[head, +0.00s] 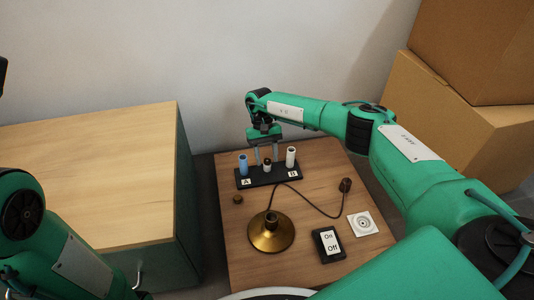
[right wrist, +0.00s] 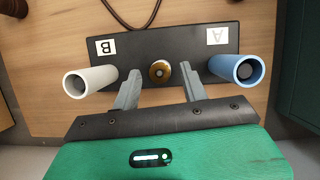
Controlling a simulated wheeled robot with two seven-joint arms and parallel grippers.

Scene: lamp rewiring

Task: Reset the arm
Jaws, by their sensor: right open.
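My right gripper (head: 265,154) is open above the black holder (head: 250,182) on the small wooden table. In the right wrist view its two fingers (right wrist: 158,86) are apart with nothing held. A small post with a round brass-coloured top (right wrist: 159,71) stands in the middle of the holder, between or just beyond the fingertips; I cannot tell how far below. A blue tube (head: 243,164) stands upright at label A, and a white tube (head: 291,157) at label B. My left arm shows at the left edge of the head view; its gripper is out of view.
A brass lamp base (head: 271,234) has a cord running to a dark plug (head: 346,185). An On/Off switch (head: 328,244), a white ringed square (head: 364,224) and a small brown knob (head: 237,199) lie nearby. A cabinet (head: 90,165) is left; cardboard boxes (head: 450,120) are right.

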